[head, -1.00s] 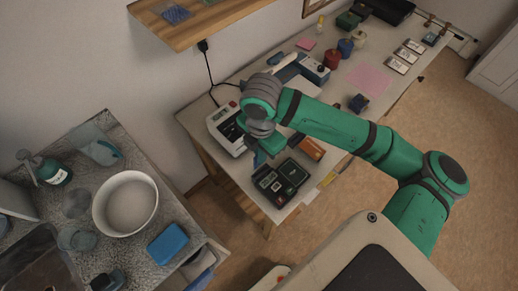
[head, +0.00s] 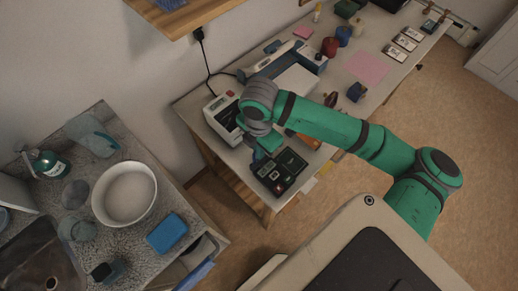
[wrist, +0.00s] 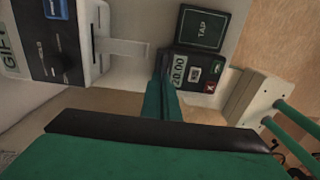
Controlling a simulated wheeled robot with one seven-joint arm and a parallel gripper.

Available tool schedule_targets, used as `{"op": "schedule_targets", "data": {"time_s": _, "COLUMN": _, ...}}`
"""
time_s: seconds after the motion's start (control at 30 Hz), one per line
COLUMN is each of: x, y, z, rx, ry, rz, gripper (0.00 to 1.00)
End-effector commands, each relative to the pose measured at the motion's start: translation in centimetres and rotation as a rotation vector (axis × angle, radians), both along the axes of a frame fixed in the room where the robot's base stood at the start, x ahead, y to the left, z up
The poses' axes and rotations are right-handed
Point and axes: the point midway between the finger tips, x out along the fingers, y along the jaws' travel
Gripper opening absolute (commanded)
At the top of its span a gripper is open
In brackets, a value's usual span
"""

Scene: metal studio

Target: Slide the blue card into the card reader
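The card reader (head: 281,171) is a black terminal near the table's left end. The wrist view shows its TAP pad (wrist: 203,27), a "20.00" display and a red X key. My gripper (head: 262,148) points down just beside the reader, between it and a white machine. In the wrist view its narrow teal fingers (wrist: 160,84) stand close together, their tips near the reader's edge. I cannot tell whether a thin card is between them. No loose blue card shows clearly. A small blue patch (wrist: 56,9) shows on the white machine marked GIFT (wrist: 75,55).
The white machine (head: 222,115) stands close behind my gripper, with a pale tongue (wrist: 122,48) sticking out towards the fingers. An orange item (head: 305,141) lies near my forearm. A side table with a white bowl (head: 125,193) and a blue block (head: 167,234) is at left.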

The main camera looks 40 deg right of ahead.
Motion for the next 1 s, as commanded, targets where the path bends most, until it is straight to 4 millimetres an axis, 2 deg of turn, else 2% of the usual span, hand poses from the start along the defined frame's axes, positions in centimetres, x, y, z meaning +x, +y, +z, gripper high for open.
{"op": "schedule_targets", "data": {"time_s": 1.0, "x": 0.01, "y": -0.12, "z": -0.87, "rx": 0.0, "ry": 0.0, "rz": 0.0, "gripper": 0.0}}
